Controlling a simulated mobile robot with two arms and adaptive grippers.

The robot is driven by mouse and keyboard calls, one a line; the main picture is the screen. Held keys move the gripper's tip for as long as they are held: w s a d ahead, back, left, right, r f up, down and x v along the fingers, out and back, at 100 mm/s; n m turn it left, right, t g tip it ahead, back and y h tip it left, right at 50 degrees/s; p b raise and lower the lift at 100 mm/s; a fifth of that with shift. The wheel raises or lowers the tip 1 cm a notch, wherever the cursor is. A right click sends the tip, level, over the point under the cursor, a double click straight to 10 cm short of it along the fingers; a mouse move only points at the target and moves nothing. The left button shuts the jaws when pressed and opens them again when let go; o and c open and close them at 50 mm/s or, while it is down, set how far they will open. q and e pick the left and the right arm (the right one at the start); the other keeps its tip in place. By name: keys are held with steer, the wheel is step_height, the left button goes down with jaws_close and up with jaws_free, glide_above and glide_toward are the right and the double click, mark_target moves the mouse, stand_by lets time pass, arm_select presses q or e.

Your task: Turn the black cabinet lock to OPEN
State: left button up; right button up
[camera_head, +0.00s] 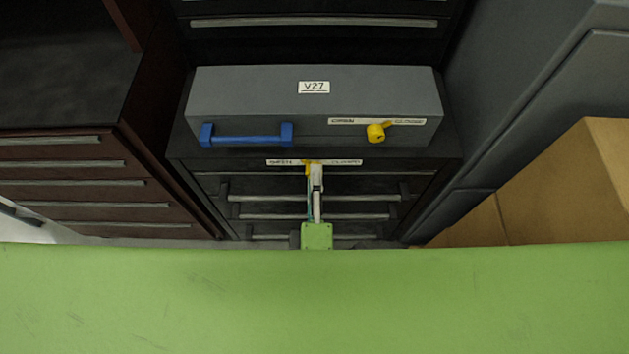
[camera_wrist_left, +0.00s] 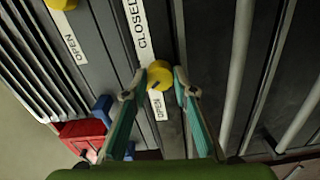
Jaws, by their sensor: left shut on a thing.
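The black cabinet (camera_head: 210,178) stands below a grey box, with several drawers on its front. Its lock is a yellow knob (camera_head: 307,168) on a white label strip (camera_head: 347,162). In the wrist view the label reads CLOSED on one side of the yellow knob (camera_wrist_left: 160,75) and OPEN on the other. My left gripper (camera_head: 315,178) reaches up to the lock from below. In the left wrist view its two fingers (camera_wrist_left: 162,82) are shut on the knob, one on each side. The fingers partly hide the knob in the head view, and its exact angle is unclear. My right gripper is not in view.
A grey box (camera_head: 250,95) marked V27 sits on the cabinet, with a blue handle (camera_head: 246,139) and its own yellow knob (camera_head: 376,132). Brown drawers (camera_head: 70,165) stand at left, cardboard (camera_head: 570,180) at right. A red object (camera_wrist_left: 82,135) shows in the wrist view.

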arm_select(q)
steer(key=shift+n, duration=0.5)
steer(key=shift+d, duration=0.1)
steer(key=o, duration=1.1)
steer(key=shift+w, duration=0.1)
steer(key=s, duration=0.7)
steer(key=shift+s, duration=0.3)
